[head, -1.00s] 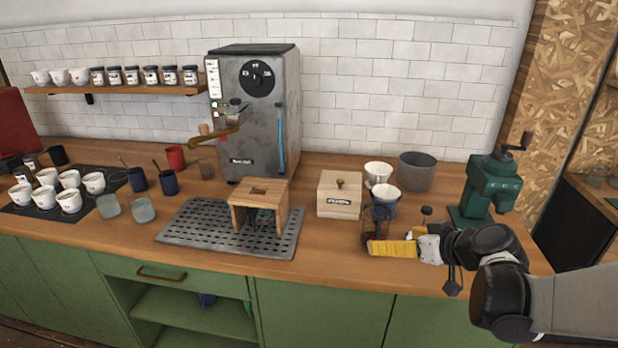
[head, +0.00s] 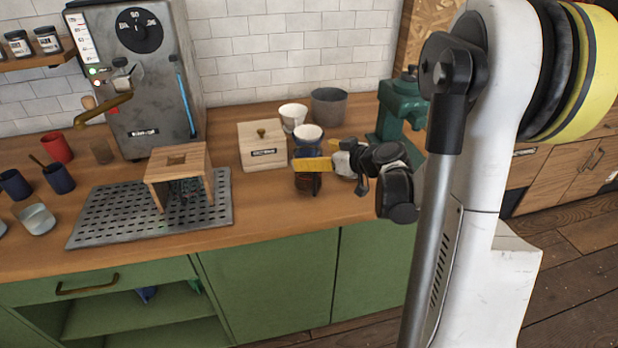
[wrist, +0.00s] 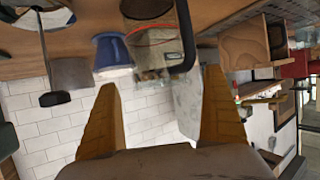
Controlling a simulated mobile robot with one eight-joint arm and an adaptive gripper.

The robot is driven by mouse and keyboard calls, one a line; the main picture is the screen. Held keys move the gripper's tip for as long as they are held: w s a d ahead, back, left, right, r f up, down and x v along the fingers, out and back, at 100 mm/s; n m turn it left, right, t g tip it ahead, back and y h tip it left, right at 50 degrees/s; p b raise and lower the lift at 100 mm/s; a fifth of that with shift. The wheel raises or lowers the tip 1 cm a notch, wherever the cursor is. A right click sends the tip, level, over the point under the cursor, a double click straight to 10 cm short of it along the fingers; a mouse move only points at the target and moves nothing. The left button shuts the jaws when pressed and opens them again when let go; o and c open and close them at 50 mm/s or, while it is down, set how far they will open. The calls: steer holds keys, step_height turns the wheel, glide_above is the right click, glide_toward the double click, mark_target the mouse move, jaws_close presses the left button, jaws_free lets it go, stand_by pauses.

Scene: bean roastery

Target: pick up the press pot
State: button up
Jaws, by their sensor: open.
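The press pot (head: 307,184) stands on the counter near its front edge, a glass vessel with dark contents low in it. In the wrist view, which looks upside down, the press pot (wrist: 157,48) shows its clear glass, a red line and a black handle on the right. My gripper (head: 312,164) is open, its yellow finger across the upper part of the pot in the head view. In the wrist view my gripper (wrist: 161,80) has its fingers apart, with the pot ahead between the fingertips. I cannot tell whether either finger touches it.
A blue dripper (head: 307,140) stands close behind the pot. A white cup (head: 293,117), a grey pot (head: 329,107) and a green grinder (head: 398,118) stand farther back. A wooden box (head: 262,155) is to the left. A black-ended rod (wrist: 51,98) shows in the wrist view.

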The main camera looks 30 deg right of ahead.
steer(key=x, duration=0.3)
steer(key=shift+b, duration=0.3)
steer(key=shift+s, duration=0.1)
steer(key=c, duration=1.5)
